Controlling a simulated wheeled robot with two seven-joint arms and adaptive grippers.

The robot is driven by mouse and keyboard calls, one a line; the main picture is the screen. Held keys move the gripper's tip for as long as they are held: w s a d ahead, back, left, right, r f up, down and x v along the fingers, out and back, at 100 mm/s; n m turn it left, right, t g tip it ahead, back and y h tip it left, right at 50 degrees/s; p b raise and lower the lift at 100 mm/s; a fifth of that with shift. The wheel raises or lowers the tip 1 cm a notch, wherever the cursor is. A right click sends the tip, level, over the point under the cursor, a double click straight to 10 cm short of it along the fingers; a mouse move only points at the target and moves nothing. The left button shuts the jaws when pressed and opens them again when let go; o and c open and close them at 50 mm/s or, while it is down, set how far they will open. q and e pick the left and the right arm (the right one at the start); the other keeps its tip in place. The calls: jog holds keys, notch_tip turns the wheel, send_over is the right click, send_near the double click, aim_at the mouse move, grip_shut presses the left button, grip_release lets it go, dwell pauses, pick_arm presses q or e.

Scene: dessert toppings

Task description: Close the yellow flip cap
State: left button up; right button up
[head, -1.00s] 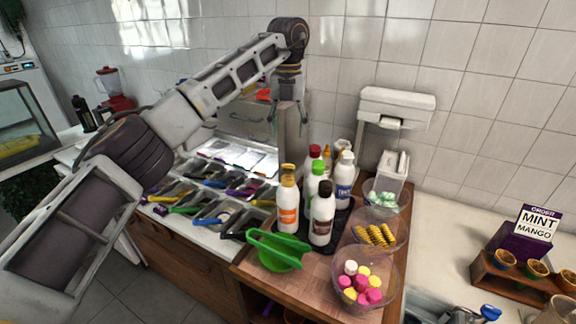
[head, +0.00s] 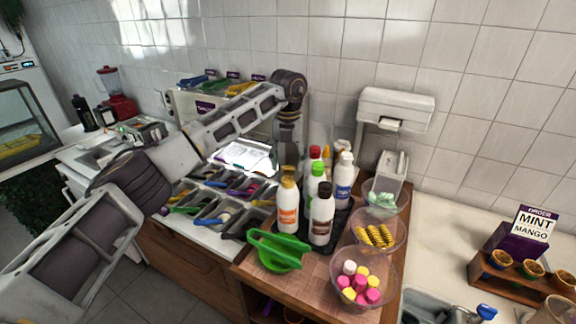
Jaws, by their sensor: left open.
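A white bottle with an orange label (head: 288,212) stands upright in the bottle group on the counter. Its yellow cap (head: 289,182) is at the top; whether the lid is up or down is too small to tell, and my gripper covers the space just above it. My left gripper (head: 288,163) points down right over this cap. It is open and holds nothing; whether its fingertips touch the cap cannot be told. My right gripper is not in view.
Bottles with brown (head: 322,188), green (head: 318,168) and blue-labelled white (head: 344,175) fronts crowd close on the right. A green bowl-like holder (head: 278,250) lies in front. Clear bowls of toppings (head: 362,285) stand at right. Topping bins (head: 210,205) are at left.

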aim_at(288, 168)
pick_arm(q)
jog(key=shift+f, duration=1.2)
jog(key=c, duration=1)
